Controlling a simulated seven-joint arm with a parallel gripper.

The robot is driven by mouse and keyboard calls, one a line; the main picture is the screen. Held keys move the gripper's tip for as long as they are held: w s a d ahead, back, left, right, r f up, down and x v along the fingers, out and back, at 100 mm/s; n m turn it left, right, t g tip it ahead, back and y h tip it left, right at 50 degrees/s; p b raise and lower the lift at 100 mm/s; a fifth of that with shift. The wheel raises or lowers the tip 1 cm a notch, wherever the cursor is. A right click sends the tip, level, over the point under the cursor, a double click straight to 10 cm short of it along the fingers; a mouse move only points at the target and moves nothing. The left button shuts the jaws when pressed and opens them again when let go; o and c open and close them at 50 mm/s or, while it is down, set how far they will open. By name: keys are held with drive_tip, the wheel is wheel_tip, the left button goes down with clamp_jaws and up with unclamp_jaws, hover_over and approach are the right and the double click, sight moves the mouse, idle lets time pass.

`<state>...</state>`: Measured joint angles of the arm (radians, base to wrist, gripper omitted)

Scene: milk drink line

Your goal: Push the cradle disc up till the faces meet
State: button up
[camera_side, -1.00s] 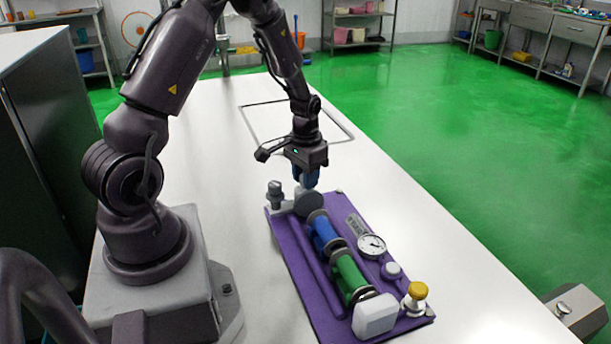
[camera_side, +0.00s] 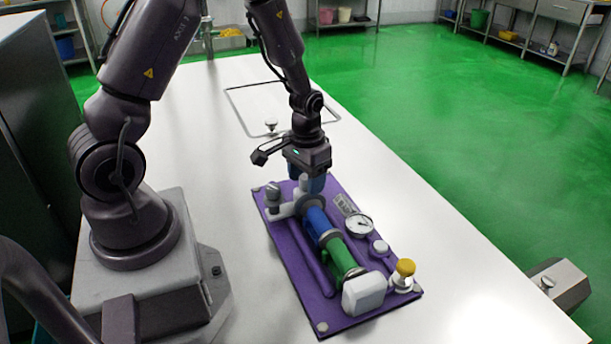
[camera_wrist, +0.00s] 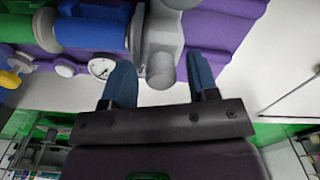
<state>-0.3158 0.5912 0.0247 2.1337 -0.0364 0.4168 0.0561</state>
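The grey cradle disc (camera_side: 308,202) stands upright against the near end of the blue cylinder (camera_side: 318,223) on the purple board (camera_side: 296,262). In the wrist view the disc shows edge-on (camera_wrist: 137,30) beside the blue cylinder (camera_wrist: 90,33). The green cylinder (camera_side: 341,257) lies in line beyond it. A grey flange sits between the two, and they look in contact, but any thin gap is too small to tell. My gripper (camera_wrist: 161,80) is over the disc with its blue fingers apart. A grey rounded post (camera_wrist: 161,70) shows between them. Fingertip contact is unclear.
A grey post (camera_side: 272,198) stands left of the disc.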

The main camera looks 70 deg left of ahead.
sight(298, 196)
wheel_tip(298, 196, up, 13)
idle(0.7)
drive_tip(key=s+d+r+m+t, duration=0.3)
drive_tip(key=s+d+r+t, duration=0.2)
drive_tip(key=s+d+r, duration=0.6)
wheel_tip(298, 196, up, 2)
drive_tip(key=shift+s+r+m+t, duration=0.1)
drive_tip(key=shift+s+m+t, duration=0.2)
drive_tip(key=shift+s, duration=0.25)
drive_tip(key=shift+o, duration=0.2)
idle(1.4)
